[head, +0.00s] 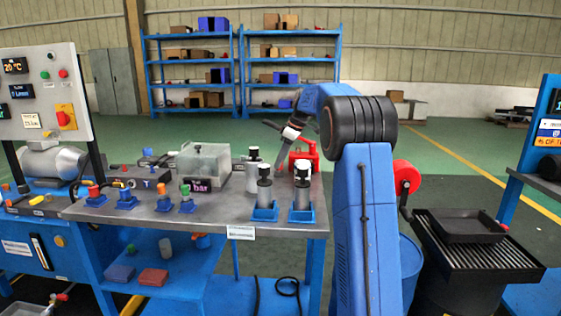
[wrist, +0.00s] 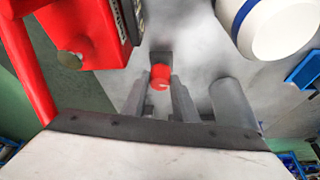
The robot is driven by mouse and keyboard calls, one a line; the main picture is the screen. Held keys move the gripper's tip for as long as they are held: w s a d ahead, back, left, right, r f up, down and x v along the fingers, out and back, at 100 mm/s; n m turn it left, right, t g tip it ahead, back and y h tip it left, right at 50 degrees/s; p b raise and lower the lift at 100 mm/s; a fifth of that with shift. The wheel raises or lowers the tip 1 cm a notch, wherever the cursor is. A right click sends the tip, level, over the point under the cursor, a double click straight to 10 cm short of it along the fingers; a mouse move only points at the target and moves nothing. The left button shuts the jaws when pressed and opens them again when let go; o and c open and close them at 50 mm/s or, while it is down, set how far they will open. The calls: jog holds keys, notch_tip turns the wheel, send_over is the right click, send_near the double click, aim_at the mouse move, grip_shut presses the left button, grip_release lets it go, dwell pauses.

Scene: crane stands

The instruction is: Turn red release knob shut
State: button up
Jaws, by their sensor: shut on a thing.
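The red release knob (wrist: 160,76) shows in the middle of the wrist view, a small round red cap in front of a dark block. My gripper (wrist: 160,84) has one finger on each side of it and is shut on it. The red body (wrist: 78,30) beside it, with a round metal plug and a dark label strip, fills the upper left of the wrist view. In the head view the red unit (head: 307,155) stands at the right end of the grey bench, partly behind my arm. The knob itself cannot be made out there.
A white cylinder with a blue band (wrist: 275,28) stands close on the right in the wrist view. Black-and-grey cylinders in blue holders (head: 264,213) stand on the bench (head: 225,212) front right. A clear-covered box (head: 205,165) sits further left. A red bar (wrist: 22,60) runs along the left.

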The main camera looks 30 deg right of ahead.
jog(key=shift+d+n+g, duration=0.1)
jog(key=shift+n+g, duration=0.3)
jog(key=shift+n, duration=0.7)
jog(key=o, duration=1.1)
jog(key=shift+c, duration=0.2)
jog(key=shift+r, duration=0.15)
jog(key=d+v, duration=0.1)
jog(key=v, duration=1.6)
jog(key=shift+w, duration=0.1)
